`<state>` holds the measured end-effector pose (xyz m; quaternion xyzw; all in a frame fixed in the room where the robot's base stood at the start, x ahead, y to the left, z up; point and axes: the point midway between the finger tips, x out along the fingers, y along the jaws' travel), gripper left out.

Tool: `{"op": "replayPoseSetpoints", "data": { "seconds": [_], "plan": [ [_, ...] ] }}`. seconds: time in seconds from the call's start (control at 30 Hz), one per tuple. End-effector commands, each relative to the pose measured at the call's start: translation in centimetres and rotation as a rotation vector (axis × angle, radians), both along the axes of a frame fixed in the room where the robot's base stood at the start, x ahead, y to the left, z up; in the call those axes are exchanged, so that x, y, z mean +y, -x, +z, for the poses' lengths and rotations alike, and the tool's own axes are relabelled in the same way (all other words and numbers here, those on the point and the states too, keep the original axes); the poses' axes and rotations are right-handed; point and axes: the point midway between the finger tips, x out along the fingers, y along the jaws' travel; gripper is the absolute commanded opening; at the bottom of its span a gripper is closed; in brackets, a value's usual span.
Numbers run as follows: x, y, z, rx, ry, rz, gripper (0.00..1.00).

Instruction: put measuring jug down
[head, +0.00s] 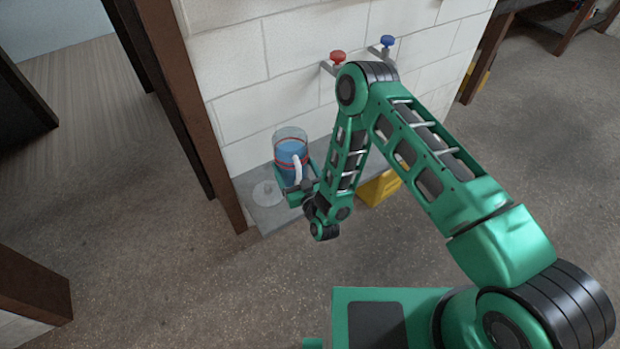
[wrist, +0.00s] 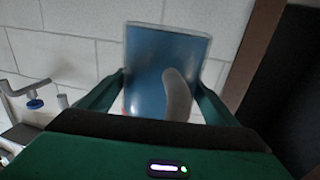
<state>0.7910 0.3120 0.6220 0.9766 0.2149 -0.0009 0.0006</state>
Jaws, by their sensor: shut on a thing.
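The measuring jug (head: 291,150) is a clear container with blue liquid, red bands and a white handle. It is upright at the wall, over the grey ledge (head: 272,218). My gripper (head: 295,180) is shut on the jug. In the wrist view the jug (wrist: 145,75) stands between the two green fingers of my gripper (wrist: 160,95), its pale handle facing the camera. Whether the jug's base touches the ledge is hidden by my gripper.
A red-handled tap (head: 337,57) and a blue-handled tap (head: 387,42) stick out from the white block wall (head: 240,50). A round pale disc (head: 266,193) lies on the ledge's left part. A yellow object (head: 380,187) stands below the ledge. A brown post (head: 190,110) borders the left.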

Motion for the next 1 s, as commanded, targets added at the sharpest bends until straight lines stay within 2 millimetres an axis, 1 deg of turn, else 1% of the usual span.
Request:
{"op": "replayPoseSetpoints", "data": {
  "seconds": [0.07, 0.17, 0.27, 0.7, 0.83, 1.0],
  "plan": [
    [0.5, 0.1, -0.1, -0.004, -0.003, 0.003, 0.20],
    [0.3, -0.3, -0.6, -0.005, -0.003, 0.004, 0.20],
    [-0.4, -1.4, -1.4, -0.007, -0.002, 0.005, 0.20],
    [-4.5, -7.3, -5.6, -0.008, -0.002, 0.005, 0.20],
    [-5.4, -8.5, -6.5, -0.005, -0.003, 0.005, 0.20],
    [-5.9, -9.3, -7.0, -0.006, -0.005, 0.005, 0.20]
  ]
}}
